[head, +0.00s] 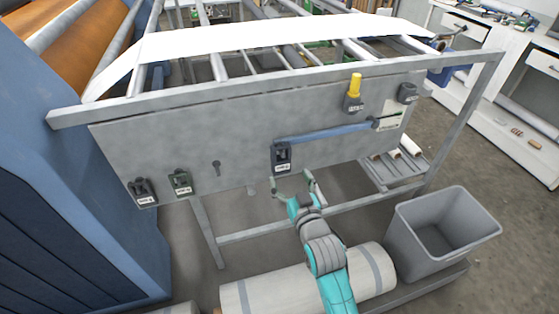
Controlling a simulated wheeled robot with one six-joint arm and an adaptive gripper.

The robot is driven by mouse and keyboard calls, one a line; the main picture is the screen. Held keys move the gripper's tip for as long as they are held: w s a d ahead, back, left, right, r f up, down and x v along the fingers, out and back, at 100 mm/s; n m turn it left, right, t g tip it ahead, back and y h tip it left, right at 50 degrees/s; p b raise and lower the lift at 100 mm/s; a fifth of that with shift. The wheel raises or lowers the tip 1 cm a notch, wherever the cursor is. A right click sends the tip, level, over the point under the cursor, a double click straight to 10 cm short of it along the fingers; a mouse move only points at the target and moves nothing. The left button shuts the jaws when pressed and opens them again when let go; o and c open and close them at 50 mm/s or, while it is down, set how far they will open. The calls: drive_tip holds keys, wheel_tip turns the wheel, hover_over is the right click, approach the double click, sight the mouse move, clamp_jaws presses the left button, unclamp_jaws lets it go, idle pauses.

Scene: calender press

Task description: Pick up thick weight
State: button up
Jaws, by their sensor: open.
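Several small labelled blocks, which look like weights, are on the grey upright panel (240,125). A dark block (281,158) is at its middle lower edge, at the left end of a blue bar (325,133). A black block (143,192) and a greenish block (181,182) are at the lower left. A block with a yellow top (354,92) and a dark grey one (407,92) are at the upper right. I cannot tell which is the thick weight. My gripper (292,179) is open and empty, just below the middle dark block, with its fingers spread.
A keyhole-shaped slot (216,168) is in the panel. A grey bin (440,238) stands at the lower right. A large pale roll (262,292) lies below my arm. A blue machine housing (70,200) fills the left. A white workbench (500,110) is at the right.

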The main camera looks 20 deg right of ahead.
sight(283, 164)
drive_tip(key=shift+w+f, duration=0.15)
drive_tip(key=shift+w, duration=3.8)
clamp_jaws()
